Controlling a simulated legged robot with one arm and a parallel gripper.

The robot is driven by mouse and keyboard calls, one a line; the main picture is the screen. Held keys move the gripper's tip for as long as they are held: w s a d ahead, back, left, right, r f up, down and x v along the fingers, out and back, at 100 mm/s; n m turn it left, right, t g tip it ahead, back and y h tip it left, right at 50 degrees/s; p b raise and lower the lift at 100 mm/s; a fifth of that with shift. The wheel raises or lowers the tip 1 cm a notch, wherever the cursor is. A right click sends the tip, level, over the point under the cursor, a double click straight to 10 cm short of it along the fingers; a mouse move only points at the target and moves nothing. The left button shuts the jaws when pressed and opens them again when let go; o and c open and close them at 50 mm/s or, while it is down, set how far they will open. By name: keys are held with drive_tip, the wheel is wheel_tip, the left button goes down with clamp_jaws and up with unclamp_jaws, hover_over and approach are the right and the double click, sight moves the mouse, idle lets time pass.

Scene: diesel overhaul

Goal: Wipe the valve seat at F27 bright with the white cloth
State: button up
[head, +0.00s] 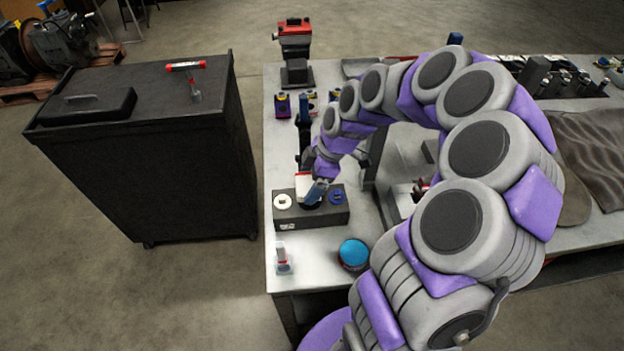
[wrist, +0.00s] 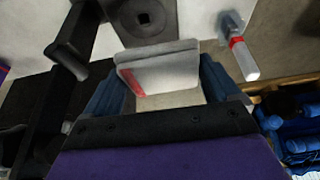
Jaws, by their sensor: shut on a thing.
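My gripper (head: 316,192) is over the dark block (head: 312,220) near the front left of the bench, its blue fingers pointing down. It is shut on a pale, folded-looking piece with a red patch (wrist: 165,70), which fits the white cloth. The piece also shows as a white and red patch (head: 303,184) in the head view. A white ring (head: 282,201) and a blue ring (head: 337,198) sit on the block's top, either side of the gripper. The gripper hides the block's middle. I cannot read an F27 label or tell whether the cloth touches a seat.
A blue-topped can (head: 353,253) and a small white bottle with red (head: 282,259) stand in front of the block. A red-topped device (head: 294,45) stands at the back. A black cabinet (head: 150,170) is left of the bench. My arm covers much of the bench's middle.

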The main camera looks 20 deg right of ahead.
drive_tip(key=shift+a, duration=0.3)
drive_tip(key=shift+s+d+f+b, duration=0.1)
drive_tip(key=shift+d+f+b, duration=0.5)
drive_tip(key=shift+f, duration=0.2)
drive_tip(key=shift+s+d+f+b, duration=0.1)
drive_tip(key=shift+d+f+b, duration=0.4)
drive_tip(key=shift+f+b, duration=0.2)
